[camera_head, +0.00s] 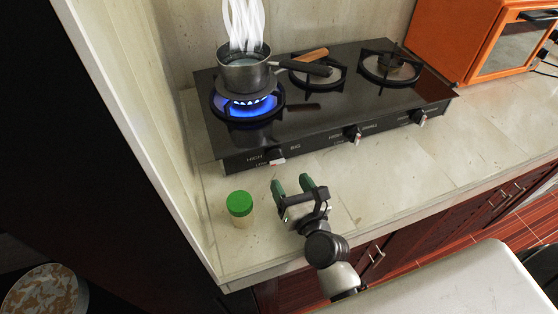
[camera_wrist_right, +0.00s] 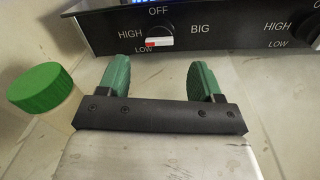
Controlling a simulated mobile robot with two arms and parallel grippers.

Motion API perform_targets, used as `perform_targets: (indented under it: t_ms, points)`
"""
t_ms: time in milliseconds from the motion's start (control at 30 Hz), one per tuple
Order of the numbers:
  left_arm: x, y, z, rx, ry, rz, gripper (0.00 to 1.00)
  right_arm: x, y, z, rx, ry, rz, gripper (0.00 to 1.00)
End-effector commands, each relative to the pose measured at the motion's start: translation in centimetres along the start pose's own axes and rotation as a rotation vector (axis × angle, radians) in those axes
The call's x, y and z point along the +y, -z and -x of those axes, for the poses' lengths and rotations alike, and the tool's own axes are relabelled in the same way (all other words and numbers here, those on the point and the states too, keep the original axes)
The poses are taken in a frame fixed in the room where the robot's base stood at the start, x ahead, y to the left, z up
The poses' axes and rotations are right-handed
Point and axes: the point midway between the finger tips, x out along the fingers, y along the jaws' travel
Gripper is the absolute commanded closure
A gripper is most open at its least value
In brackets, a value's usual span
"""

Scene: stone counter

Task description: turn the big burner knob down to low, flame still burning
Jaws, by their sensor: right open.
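The big burner knob (camera_head: 276,157) is on the front panel of the black gas stove (camera_head: 310,122), at the left end. My right gripper (camera_head: 292,184) is open and empty in front of the panel. Its green fingers (camera_wrist_right: 160,78) point at the knob and stand apart from it. My left gripper is not in view.
A jar with a green lid (camera_head: 240,204) stands on the counter left of my right gripper; its lid (camera_wrist_right: 45,88) is close to the left finger. Two other knobs (camera_head: 354,135) (camera_head: 418,117) are further right. An orange oven (camera_head: 475,42) stands at the back right.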

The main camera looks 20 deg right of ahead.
Motion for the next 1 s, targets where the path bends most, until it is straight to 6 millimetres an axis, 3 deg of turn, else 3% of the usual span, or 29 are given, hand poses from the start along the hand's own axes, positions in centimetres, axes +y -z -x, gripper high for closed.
perform_targets:
  t_ms: [100,300,500,767,1000]
  points:
    - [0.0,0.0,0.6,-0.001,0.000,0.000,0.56,0.1,-0.3,-2.5,-0.003,-0.001,-0.001,0.35]
    - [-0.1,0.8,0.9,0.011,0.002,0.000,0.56,0.0,-0.1,-5.3,-0.001,0.000,-0.001,0.35]
    - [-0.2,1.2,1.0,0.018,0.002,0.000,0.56,0.0,0.0,-6.5,0.001,0.001,-0.001,0.35]
    - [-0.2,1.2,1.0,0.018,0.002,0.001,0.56,0.0,0.0,-6.5,0.000,0.001,-0.001,0.35]
    - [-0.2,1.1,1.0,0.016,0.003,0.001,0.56,0.0,0.0,-6.5,0.000,0.001,-0.001,0.71]
